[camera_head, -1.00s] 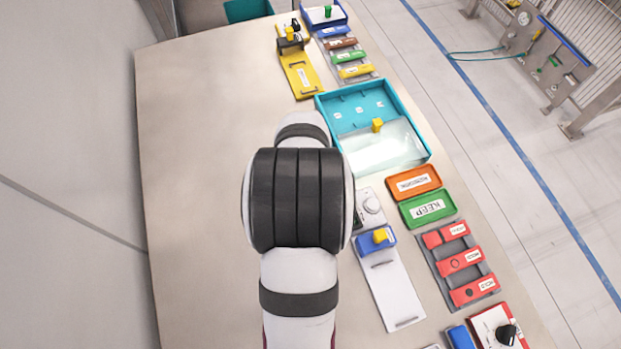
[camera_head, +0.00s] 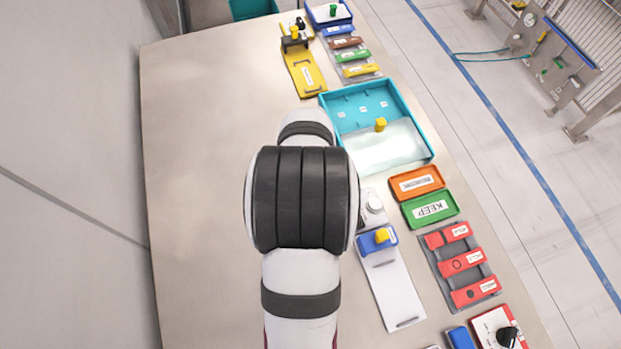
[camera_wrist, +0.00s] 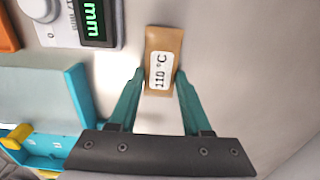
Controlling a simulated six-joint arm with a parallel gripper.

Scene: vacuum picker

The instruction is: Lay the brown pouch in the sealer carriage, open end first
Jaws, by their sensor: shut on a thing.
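The brown pouch (camera_wrist: 164,38) shows in the wrist view with a white label reading "110 °C". My gripper (camera_wrist: 159,76) has its two teal fingers shut on the pouch's near part, and the far part sticks out beyond the fingertips. I cannot tell which end of the pouch is open. In the head view, my arm hides both gripper and pouch. I cannot tell for sure which fixture is the sealer carriage. A yellow plate with a dark clamp (camera_head: 304,72) stands at the back, and a white plate with a blue block (camera_head: 395,295) lies at front right.
A teal tray with a clear sheet (camera_head: 335,118) stands right of my arm. Orange (camera_head: 393,187) and green (camera_head: 447,208) trays and a rack with red pieces (camera_head: 467,262) line the right edge. A dial device with a display (camera_wrist: 94,22) is near the pouch. The table's left is clear.

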